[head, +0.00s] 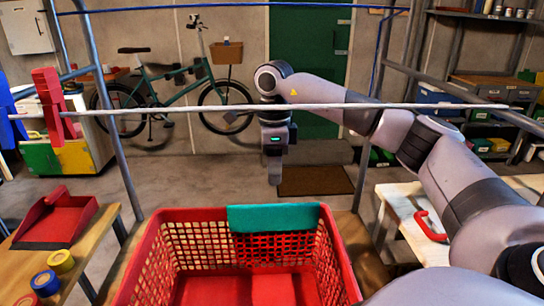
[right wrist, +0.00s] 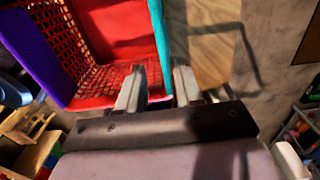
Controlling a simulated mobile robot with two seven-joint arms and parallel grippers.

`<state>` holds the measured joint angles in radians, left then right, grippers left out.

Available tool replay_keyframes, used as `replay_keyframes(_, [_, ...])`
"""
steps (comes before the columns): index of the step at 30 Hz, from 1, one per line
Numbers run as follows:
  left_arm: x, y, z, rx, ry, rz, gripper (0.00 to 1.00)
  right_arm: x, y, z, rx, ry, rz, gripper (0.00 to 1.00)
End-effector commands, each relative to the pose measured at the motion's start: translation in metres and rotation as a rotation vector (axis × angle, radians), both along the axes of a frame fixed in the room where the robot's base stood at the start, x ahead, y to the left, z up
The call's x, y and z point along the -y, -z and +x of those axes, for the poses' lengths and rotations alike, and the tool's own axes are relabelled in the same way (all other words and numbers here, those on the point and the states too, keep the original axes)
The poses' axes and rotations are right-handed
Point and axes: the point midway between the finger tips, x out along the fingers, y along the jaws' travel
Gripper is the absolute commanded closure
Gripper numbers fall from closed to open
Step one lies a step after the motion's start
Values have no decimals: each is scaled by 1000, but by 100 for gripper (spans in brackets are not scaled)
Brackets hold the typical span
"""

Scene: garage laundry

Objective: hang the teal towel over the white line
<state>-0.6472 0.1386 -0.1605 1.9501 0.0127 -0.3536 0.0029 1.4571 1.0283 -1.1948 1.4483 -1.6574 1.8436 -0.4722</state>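The teal towel (head: 273,218) lies folded over the far rim of the red basket (head: 340,262). The white line (head: 330,106) runs across the head view, above and beyond the basket. My right gripper (head: 275,178) points down just beyond the towel in the head view, with its tips a little above the towel in the picture. In the right wrist view its two fingers (right wrist: 160,88) are apart and empty. The towel (right wrist: 161,35) shows there as a narrow teal strip running towards the gap between them. I cannot tell how close it is. My left gripper is not in view.
A red clothespin (head: 49,98) and a blue one (head: 8,115) are at the line's left end. A blue line (head: 160,8) runs higher up. Metal posts (head: 108,110) stand at both sides. A red dustpan (head: 58,218) lies on the left bench; a white table (head: 405,210) is right.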

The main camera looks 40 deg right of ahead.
Motion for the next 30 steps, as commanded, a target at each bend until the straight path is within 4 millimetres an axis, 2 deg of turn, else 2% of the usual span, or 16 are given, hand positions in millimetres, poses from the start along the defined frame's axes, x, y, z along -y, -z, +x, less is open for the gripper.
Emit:
replay_keyframes(5, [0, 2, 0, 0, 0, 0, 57, 0, 2, 0, 0, -1, 0, 65])
replay_keyframes(11, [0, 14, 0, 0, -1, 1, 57, 0, 15, 0, 0, 0, 0, 65])
replay_keyframes(24, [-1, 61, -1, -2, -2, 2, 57, 0, 66, -1, 1, 0, 1, 65])
replay_keyframes(30, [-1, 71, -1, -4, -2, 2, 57, -1, 88, -1, -2, 0, -1, 65])
